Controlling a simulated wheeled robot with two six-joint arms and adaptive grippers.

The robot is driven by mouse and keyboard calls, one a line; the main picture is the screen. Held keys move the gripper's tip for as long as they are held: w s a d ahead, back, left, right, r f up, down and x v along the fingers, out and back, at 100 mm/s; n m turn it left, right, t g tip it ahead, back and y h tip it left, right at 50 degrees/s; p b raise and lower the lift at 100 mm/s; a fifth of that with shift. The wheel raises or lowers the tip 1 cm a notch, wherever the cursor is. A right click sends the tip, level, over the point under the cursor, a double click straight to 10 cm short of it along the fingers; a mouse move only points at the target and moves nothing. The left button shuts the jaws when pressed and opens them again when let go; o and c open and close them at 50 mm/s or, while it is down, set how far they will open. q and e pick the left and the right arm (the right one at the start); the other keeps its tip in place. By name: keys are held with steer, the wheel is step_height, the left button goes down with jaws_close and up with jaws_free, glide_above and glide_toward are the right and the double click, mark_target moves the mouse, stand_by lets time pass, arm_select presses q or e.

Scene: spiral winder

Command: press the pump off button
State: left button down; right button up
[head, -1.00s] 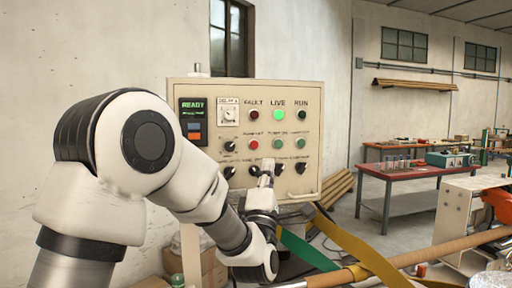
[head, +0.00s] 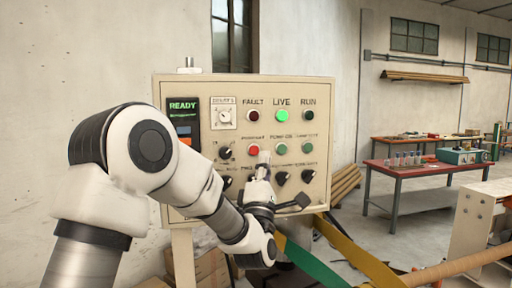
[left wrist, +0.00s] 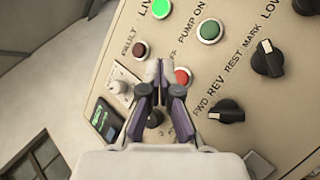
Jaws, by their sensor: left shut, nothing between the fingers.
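The control panel (head: 326,130) is a cream box with rows of lamps, buttons and black knobs. The red button (head: 253,150) in its middle row sits left of the green pump on button (head: 281,149). The red button also shows in the left wrist view (left wrist: 183,77), its label partly hidden by my fingers. My left gripper (head: 263,158) is shut and empty, its tips just below and right of the red button in the head view. In the left wrist view its tips (left wrist: 159,68) appear beside the button; I cannot tell whether they touch the panel.
The LIVE lamp (head: 282,116) glows green, and the display (head: 183,106) reads READY. Black selector knobs (head: 281,178) lie close below the buttons. A yellow strap (head: 345,246) and a green strap (head: 310,262) run below the panel. A red-topped table (head: 420,170) stands at right.

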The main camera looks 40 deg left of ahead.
mark_target(254, 150)
arm_select(q)
steer(key=shift+w+a+r, duration=0.15)
steer(key=shift+w+a, duration=0.35)
steer(key=shift+a, duration=0.35)
steer(key=shift+w+a+r, duration=0.15)
steer(key=shift+w+a, duration=0.3)
steer(key=shift+a, duration=0.4)
steer(key=shift+w, duration=0.1)
arm_select(e)
steer(key=shift+s+r, duration=0.35)
steer(key=shift+r, duration=0.1)
arm_select(q)
steer(key=shift+w+f, duration=0.15)
arm_select(e)
steer(key=shift+w, duration=0.1)
arm_select(q)
steer(key=shift+a+b, duration=0.2)
steer(key=shift+b, duration=0.15)
steer(key=shift+w+a, duration=0.15)
arm_select(e)
steer(key=shift+f, duration=0.45)
